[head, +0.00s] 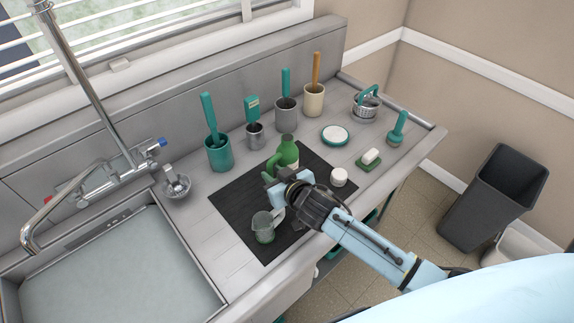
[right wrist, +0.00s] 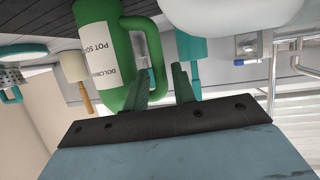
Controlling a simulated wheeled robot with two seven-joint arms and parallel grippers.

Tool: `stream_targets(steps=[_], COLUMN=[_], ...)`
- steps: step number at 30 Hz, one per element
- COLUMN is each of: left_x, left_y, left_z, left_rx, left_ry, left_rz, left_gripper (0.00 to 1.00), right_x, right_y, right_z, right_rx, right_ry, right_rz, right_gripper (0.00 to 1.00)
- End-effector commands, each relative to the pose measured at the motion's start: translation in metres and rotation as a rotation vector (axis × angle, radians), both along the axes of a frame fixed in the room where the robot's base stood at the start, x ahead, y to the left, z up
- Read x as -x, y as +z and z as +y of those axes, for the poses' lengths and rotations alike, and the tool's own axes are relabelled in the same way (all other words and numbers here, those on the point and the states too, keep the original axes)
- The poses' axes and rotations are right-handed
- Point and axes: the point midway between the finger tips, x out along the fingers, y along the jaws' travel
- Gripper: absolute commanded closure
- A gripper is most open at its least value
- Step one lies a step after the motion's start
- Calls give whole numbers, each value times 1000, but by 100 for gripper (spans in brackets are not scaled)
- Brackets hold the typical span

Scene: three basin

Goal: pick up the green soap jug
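The green soap jug (head: 289,151) stands upright on the black mat (head: 238,205), its looped handle toward the left in the head view. In the right wrist view the jug (right wrist: 118,40) is close, with a white label reading "POT SOAP". My right gripper (head: 270,184) is just in front of the jug, low by its handle side. In the wrist view its two fingers (right wrist: 170,82) are apart, and the left one overlaps the handle. I cannot tell whether they touch it. My left gripper is not in view.
A clear cup (head: 264,228) stands on the mat in front of my gripper. A white jar (head: 339,176) and a soap dish (head: 369,160) are to the right. Brush holders, including a teal one (head: 219,153), line the back. The sink (head: 110,270) is at left.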

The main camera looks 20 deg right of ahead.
Motion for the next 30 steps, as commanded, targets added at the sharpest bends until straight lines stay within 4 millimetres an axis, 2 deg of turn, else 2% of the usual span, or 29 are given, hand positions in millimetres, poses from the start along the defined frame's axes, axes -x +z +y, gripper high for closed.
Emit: stream_targets(steps=[6, 16, 22, 30], left_x=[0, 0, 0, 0], left_y=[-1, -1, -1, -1], left_z=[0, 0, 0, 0], left_rx=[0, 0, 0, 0], left_ry=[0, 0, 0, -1], left_rz=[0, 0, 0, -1], left_gripper=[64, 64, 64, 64], right_x=[-22, -27, -26, -26], right_y=[-11, -13, -13, -13], right_z=[4, 5, 5, 5], right_rx=[0, 0, 0, 0], right_ry=[0, 1, 0, 0], right_rz=[1, 0, 1, 1], right_gripper=[74, 74, 99, 100])
